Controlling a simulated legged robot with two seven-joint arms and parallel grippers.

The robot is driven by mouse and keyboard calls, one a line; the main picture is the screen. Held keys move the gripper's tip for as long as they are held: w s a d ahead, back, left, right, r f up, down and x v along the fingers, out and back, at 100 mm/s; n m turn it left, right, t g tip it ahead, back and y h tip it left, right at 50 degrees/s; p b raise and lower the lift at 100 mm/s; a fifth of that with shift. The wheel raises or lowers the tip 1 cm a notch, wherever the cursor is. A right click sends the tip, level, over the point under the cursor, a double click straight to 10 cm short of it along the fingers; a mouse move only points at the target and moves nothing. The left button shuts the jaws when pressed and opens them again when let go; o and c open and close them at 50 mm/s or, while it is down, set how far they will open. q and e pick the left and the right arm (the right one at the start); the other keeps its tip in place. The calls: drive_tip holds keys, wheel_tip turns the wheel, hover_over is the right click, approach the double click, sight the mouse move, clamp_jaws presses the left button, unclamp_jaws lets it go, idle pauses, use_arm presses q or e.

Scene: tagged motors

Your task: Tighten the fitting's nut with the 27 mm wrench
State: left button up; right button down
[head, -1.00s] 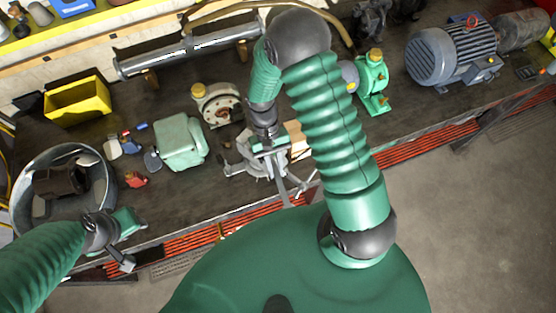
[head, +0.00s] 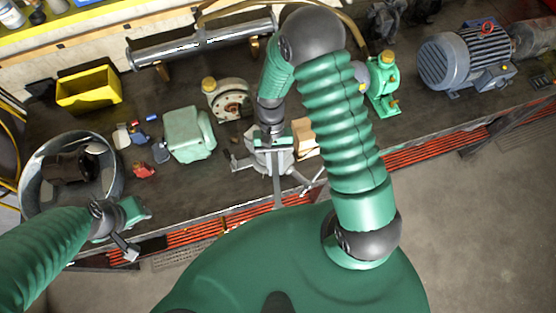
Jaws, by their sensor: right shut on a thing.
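My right gripper (head: 272,146) is over the grey vise (head: 244,162) near the bench's front edge. It is shut on a long grey bar, seemingly the wrench (head: 277,190), whose free end points down the picture past the bench edge. The wrench's head, the fitting and its nut are hidden or too small to make out under the gripper, and I cannot read the wrench's size. My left gripper (head: 131,228) is at the bench's front left, away from the vise; its fingers are too unclear to tell whether it is open.
The bench (head: 215,185) carries a metal drum (head: 122,180), a yellow bin (head: 90,92), a pale green housing (head: 188,135), a round flanged pump (head: 230,100), a green pump (head: 382,85) and a blue-grey motor (head: 448,62). A wooden block (head: 304,136) is right of my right gripper.

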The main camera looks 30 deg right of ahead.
drive_tip(key=shift+w+a+m, duration=0.2)
drive_tip(key=shift+m, duration=0.1)
drive_tip(key=shift+w+a+m+t+y, duration=0.3)
drive_tip(key=shift+w+a+m+y, duration=0.25)
drive_tip(key=shift+a+m, duration=0.3)
idle(0.3)
drive_tip(key=shift+w+a+m, duration=0.25)
drive_tip(key=shift+a+m, duration=0.05)
drive_tip(key=shift+m, duration=0.15)
idle(0.5)
drive_tip(key=shift+r+p, duration=0.75)
drive_tip(key=shift+p, duration=0.1)
idle(0.6)
drive_tip(key=shift+r, duration=1)
